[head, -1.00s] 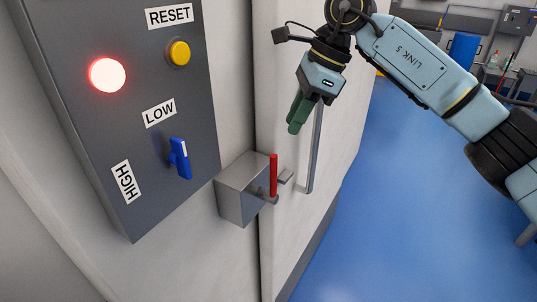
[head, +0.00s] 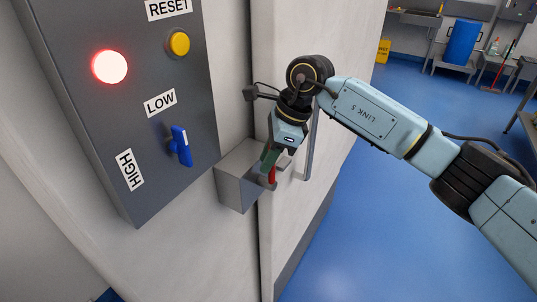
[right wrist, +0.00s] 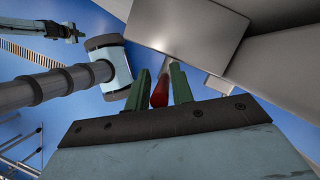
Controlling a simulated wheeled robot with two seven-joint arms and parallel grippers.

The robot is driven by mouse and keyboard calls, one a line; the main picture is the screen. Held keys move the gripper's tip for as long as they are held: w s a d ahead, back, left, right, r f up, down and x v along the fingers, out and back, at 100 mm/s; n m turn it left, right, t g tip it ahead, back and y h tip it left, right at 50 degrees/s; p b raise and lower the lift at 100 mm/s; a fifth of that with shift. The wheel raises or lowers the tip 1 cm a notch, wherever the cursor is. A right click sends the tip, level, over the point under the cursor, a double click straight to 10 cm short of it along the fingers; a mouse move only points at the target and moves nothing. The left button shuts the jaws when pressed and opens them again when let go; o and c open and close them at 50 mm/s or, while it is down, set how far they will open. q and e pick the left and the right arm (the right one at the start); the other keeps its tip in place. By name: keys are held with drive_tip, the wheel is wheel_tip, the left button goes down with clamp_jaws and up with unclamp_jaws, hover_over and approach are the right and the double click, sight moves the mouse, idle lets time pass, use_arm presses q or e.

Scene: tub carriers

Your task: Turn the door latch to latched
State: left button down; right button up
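The door latch has a red handle (head: 272,175) on a grey metal box (head: 232,188) at the door's edge. My right gripper (head: 268,160) is at the handle and covers its upper part in the head view. In the right wrist view, the red handle (right wrist: 160,92) lies between the two green fingers of my right gripper (right wrist: 158,88). Narrow gaps show beside it, so the gripper looks open around it. A small green-tipped gripper, seemingly my left one (right wrist: 72,33), shows far off at the upper left; its fingers are too small to read.
A grey control panel (head: 130,110) with a lit red lamp (head: 109,67), yellow button (head: 178,43) and blue switch (head: 180,146) is left of the latch. A vertical door handle (head: 311,150) stands close to the right. Blue floor beyond is open.

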clamp_jaws()
use_arm(q)
drive_tip(key=shift+s, duration=0.3)
drive_tip(key=shift+f, duration=0.1)
use_arm(e)
drive_tip(key=shift+w, duration=0.1)
drive_tip(key=shift+w+d+g+y+b, duration=0.3)
drive_tip(key=shift+w+d+g+y, duration=0.1)
drive_tip(key=shift+g, duration=0.2)
use_arm(q)
drive_tip(key=shift+w+f, duration=0.15)
drive_tip(key=shift+f, duration=0.05)
use_arm(e)
unclamp_jaws()
